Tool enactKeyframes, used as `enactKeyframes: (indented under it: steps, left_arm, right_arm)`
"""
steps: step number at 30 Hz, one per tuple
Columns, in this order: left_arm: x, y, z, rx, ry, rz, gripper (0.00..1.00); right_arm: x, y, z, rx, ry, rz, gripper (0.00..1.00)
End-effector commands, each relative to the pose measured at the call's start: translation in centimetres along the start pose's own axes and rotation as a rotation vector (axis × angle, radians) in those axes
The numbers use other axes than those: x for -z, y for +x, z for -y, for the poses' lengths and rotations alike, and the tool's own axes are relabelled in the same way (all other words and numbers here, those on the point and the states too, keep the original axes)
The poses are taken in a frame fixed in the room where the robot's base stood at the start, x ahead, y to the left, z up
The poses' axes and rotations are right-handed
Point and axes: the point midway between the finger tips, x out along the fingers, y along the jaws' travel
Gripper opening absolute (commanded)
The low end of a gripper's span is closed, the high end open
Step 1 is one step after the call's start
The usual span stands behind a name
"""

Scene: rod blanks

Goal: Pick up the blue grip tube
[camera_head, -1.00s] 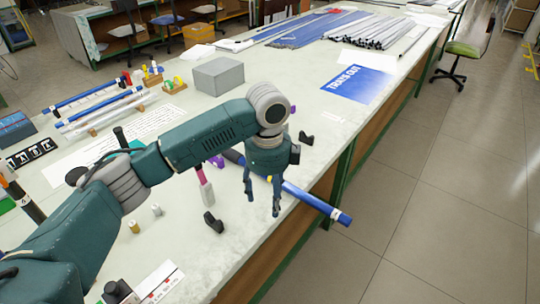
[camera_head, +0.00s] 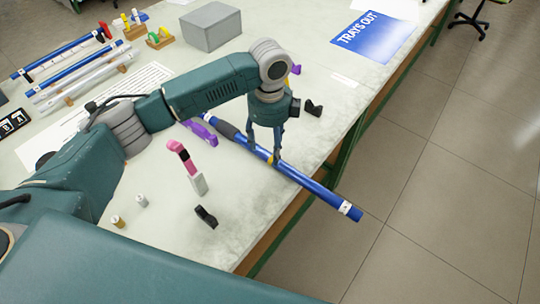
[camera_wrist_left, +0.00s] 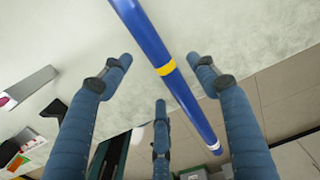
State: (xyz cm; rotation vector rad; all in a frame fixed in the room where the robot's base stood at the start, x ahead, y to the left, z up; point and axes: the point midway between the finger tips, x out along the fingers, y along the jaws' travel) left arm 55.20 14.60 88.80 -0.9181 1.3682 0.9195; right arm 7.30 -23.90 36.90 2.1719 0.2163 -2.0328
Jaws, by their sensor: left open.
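The blue grip tube (camera_head: 309,186) lies aslant across the near part of the workbench. Its dark grip end is on the bench and its other end, with a white label, sticks out past the bench edge over the floor. My left gripper (camera_head: 271,160) is directly over the tube's middle, fingers pointing down. In the left wrist view the fingers are spread on both sides of the tube (camera_wrist_left: 151,43), near its yellow band, with clear gaps; none is seen closed on it. My right gripper is not in view.
Black blocks (camera_head: 313,108) (camera_head: 206,216) stand on either side of the tube. A purple piece (camera_head: 201,133) and a pink-and-grey piece (camera_head: 188,164) lie to its left. A grey box (camera_head: 210,27) and a blue "TRAYS OUT" sheet (camera_head: 372,36) are farther back.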

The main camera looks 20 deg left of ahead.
Motion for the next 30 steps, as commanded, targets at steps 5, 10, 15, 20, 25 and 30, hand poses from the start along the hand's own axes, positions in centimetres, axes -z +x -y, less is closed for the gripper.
enactKeyframes:
  steps: [5,10,15,20,25,30]
  left_arm:
    - [0.0,1.5,-0.3,-0.003,0.0,0.0,0.6]
    - [-0.1,4.2,-0.6,-0.002,0.0,-0.001,0.6]
    - [-0.1,5.4,-0.5,0.001,0.001,0.001,0.6]
    - [-0.1,5.5,-0.5,0.002,0.001,0.001,0.6]
    - [-0.1,5.4,-0.5,0.002,0.001,0.001,0.34]
    - [-0.1,5.4,-0.5,0.002,0.001,0.0,0.04]
  right_arm:
    - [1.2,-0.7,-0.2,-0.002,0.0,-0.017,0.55]
    - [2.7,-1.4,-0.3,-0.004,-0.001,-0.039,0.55]
    - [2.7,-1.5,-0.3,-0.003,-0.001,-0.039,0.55]
    - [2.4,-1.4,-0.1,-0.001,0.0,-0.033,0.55]
    - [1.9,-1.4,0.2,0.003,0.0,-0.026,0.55]
    - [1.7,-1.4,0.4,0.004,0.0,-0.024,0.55]
